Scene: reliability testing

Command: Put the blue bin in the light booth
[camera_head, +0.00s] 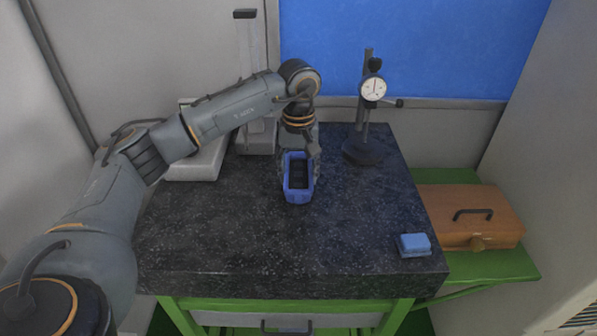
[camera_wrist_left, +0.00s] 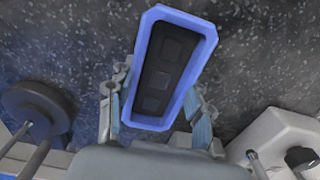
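The blue bin (camera_head: 298,192) is a small open box with a dark inside, over the middle of the dark stone table. In the left wrist view the bin (camera_wrist_left: 136,75) sits between the two fingers of my left gripper (camera_wrist_left: 158,85), which lie against its long sides. My left gripper (camera_head: 299,148) reaches in from behind the bin in the head view and is shut on it. Whether the bin's bottom touches the table is hard to tell. My right gripper is not in view. I cannot make out a light booth in either view.
A dial gauge stand (camera_head: 362,150) stands behind right of the bin. A pale grey instrument (camera_head: 200,165) stands behind left. A small blue block (camera_head: 414,245) lies at the front right edge of the stone table (camera_head: 250,255). A wooden case (camera_head: 470,215) rests on a green shelf.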

